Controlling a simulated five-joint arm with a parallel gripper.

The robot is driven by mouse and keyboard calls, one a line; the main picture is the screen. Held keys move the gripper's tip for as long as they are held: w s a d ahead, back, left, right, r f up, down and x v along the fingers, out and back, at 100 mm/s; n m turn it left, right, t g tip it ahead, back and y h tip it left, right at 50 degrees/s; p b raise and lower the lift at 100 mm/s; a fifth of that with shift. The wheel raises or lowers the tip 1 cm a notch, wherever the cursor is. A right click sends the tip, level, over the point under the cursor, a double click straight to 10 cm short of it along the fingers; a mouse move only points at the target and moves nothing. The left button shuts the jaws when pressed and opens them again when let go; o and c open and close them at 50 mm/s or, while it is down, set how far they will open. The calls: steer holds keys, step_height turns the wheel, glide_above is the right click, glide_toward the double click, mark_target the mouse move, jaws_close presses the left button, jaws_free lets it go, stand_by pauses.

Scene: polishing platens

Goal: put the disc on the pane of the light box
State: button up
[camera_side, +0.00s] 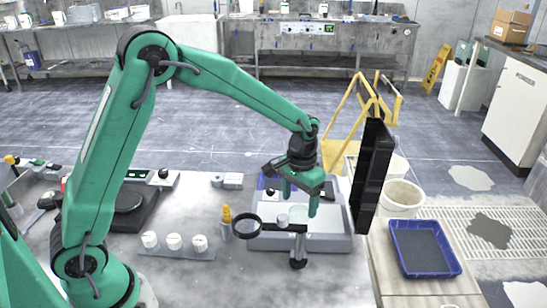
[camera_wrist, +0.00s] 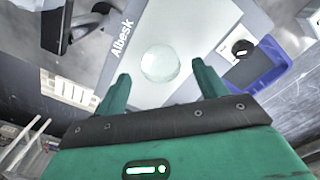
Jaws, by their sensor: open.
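The light box (camera_side: 345,243) is a grey, low box with a pale pane (camera_side: 328,218); the pane also shows in the wrist view (camera_wrist: 202,22), beside the lettering "Albesk". The disc (camera_wrist: 160,63) is round, pale and translucent. It appears to lie on the pane, and in the side view it is a small whitish round (camera_side: 283,218). My gripper (camera_side: 300,204) is above the light box, pointing down. In the wrist view my gripper (camera_wrist: 160,78) has its fingers apart, on either side of the disc, with neither seen touching it.
A magnifier (camera_side: 247,227) on a stand is in front of the light box. A tall black panel (camera_side: 372,178) stands close on the right. A rail with several white pieces (camera_side: 174,243) lies at the left. A blue tray (camera_side: 425,249) is at the far right.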

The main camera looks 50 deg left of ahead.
mark_target(296, 212)
step_height(296, 212, up, 9)
steer(key=shift+r, duration=0.2)
stand_by(0.3)
steer(key=shift+s, duration=0.1)
stand_by(0.4)
steer(key=s+a+r+t, duration=0.3)
steer(key=s+a+r, duration=0.1)
steer(key=s+r, duration=0.5)
steer(key=s+a+f+t, duration=0.2)
steer(key=s+a, duration=0.1)
steer(key=s, duration=1.1)
steer(key=shift+s+t, duration=0.3)
steer(key=shift+s, duration=0.05)
